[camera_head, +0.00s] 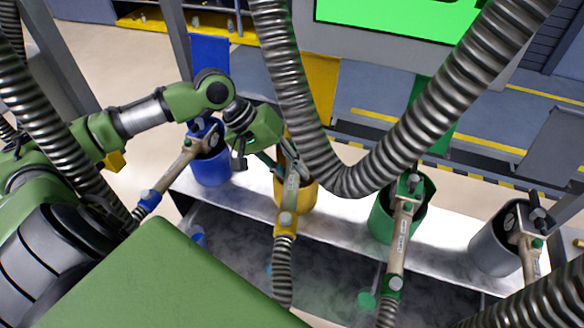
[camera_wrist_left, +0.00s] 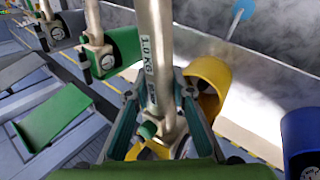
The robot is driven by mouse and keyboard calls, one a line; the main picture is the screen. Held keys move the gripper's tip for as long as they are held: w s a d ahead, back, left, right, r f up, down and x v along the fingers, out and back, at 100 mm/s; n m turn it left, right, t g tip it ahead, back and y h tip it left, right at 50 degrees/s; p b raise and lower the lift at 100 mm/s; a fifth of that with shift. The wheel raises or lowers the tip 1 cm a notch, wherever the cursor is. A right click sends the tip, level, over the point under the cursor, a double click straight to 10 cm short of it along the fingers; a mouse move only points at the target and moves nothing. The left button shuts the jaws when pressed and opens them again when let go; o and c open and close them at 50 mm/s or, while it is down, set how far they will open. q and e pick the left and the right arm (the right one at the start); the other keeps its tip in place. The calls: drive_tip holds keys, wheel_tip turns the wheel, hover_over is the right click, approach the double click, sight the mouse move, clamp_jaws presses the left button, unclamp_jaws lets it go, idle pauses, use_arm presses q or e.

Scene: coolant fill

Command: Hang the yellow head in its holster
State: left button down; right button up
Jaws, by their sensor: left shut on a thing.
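The yellow head (camera_head: 291,192) has a pale metal handle with a yellow collar, and its ribbed hose hangs down in front. My left gripper (camera_head: 284,164) is shut on its upper part, at the yellow holster (camera_head: 309,191). In the left wrist view the handle (camera_wrist_left: 152,45), labelled 1.0 KG, runs between the teal fingers of the gripper (camera_wrist_left: 160,100). There the yellow holster (camera_wrist_left: 208,78) shows to the right of the handle, close to it. The head's nose is hidden by the gripper, so I cannot tell whether it sits inside the holster. My right gripper is not in view.
A blue holster (camera_head: 212,172) with its head stands left of the yellow one. A green holster (camera_head: 382,222) and a grey holster (camera_head: 492,248), each with a head, stand to the right. Large ribbed hoses (camera_head: 290,80) hang across the view in front of the row.

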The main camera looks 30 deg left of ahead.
use_arm(q)
drive_tip(key=shift+s+f+b, duration=0.1)
drive_tip(key=shift+f+b, duration=0.2)
drive_tip(key=shift+b, duration=0.05)
drive_tip(key=shift+s+f, duration=0.1)
drive_tip(key=shift+f, duration=0.2)
wheel_tip(320, 180, down, 4)
drive_tip(key=shift+f+b, duration=0.25)
drive_tip(key=shift+b, duration=0.4)
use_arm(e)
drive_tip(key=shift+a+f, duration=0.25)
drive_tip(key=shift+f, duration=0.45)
use_arm(q)
drive_tip(key=shift+r, duration=0.1)
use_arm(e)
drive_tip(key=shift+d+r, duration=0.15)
use_arm(q)
drive_tip(key=shift+p, duration=0.8)
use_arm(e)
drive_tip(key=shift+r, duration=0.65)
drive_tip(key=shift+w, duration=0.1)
